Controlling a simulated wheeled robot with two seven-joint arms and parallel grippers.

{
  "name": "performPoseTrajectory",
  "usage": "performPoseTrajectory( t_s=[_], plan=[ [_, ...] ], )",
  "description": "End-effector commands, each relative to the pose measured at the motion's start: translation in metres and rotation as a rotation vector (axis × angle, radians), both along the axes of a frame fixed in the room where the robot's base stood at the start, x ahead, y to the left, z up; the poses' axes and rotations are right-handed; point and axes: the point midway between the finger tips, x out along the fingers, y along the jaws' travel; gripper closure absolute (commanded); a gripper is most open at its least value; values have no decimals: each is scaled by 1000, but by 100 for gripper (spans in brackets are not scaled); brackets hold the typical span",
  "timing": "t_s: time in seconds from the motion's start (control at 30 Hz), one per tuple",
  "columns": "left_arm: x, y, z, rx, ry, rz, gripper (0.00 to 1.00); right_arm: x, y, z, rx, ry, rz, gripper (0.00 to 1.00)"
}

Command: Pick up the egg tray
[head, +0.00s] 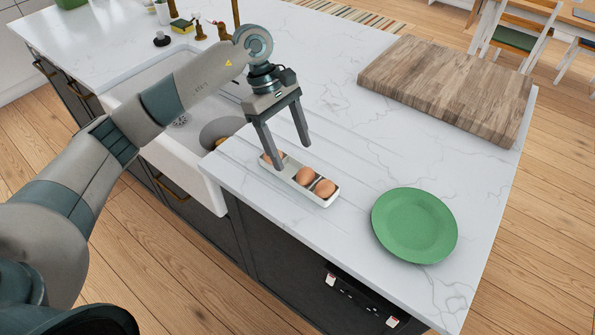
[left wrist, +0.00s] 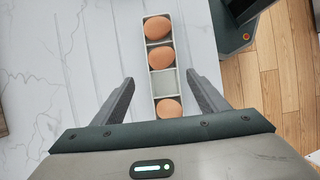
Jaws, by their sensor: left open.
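The egg tray (head: 325,203) is a narrow white tray with compartments on the marble counter, beside the sink. It holds three brown eggs, and one compartment between two of them is empty. My left gripper (head: 293,157) is open and points down above the tray, its fingers on either side of the tray's far part. In the left wrist view the tray (left wrist: 148,60) runs up between my open fingers (left wrist: 163,83), with an egg (left wrist: 168,107) near the gripper body. I cannot tell whether the fingers touch the tray. My right gripper is not in view.
A green plate (head: 414,225) lies to the right of the tray. A thick wooden board (head: 448,85) lies at the back right. The sink (head: 150,105) with a brass tap is to the left. Marble between tray and board is clear.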

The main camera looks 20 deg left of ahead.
Motion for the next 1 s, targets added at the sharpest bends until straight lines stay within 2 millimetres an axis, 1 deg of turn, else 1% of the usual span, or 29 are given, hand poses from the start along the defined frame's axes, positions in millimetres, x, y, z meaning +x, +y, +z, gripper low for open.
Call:
performPoseTrajectory(
  t_s=[0.13,0.37,0.53,0.67,0.8,0.9,1.0],
  plan=[
    [-1,-1,-3,0,0,-1,33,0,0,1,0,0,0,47],
    [-1,-1,-3,0,0,-1,33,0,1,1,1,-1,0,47],
    [-3,-2,-7,1,2,-1,33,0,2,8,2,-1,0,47],
    [-7,-6,-16,0,3,-1,33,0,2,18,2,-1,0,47],
    [-12,-9,-30,0,3,0,33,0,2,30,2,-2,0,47],
    [-13,-14,-42,0,3,-1,33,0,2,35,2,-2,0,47],
    [-14,-16,-49,0,0,-1,33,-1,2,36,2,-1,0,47]
  ],
)
